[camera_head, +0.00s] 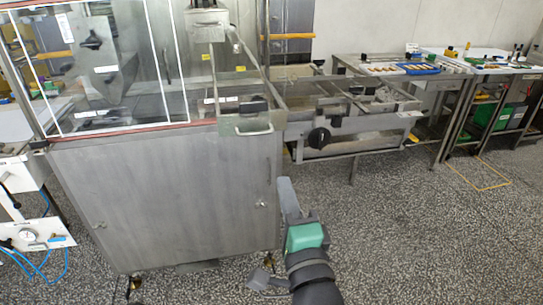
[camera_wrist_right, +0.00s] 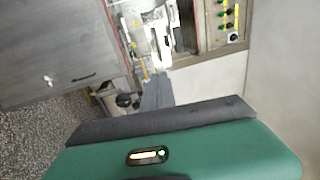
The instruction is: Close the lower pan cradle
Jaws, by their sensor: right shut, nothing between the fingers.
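The enrober machine (camera_head: 165,200) has a grey cabinet with glass above. A metal tray-like part with a pale bar handle (camera_head: 254,130) sticks out at its upper right corner; I cannot tell for sure whether this is the lower pan cradle. My right gripper (camera_head: 287,186) points upward in front of the cabinet's right edge, below that handle in the picture. It is shut and empty, and I see no contact with the handle. In the right wrist view its grey fingers (camera_wrist_right: 157,92) show beyond the green body. My left gripper is not in view.
A metal frame conveyor with a black knob (camera_head: 319,138) extends right of the machine. Tables with tools (camera_head: 400,68) stand at the back right. A white gauge panel (camera_head: 35,236) with blue hoses is at the left. The speckled floor (camera_head: 420,235) at the right is clear.

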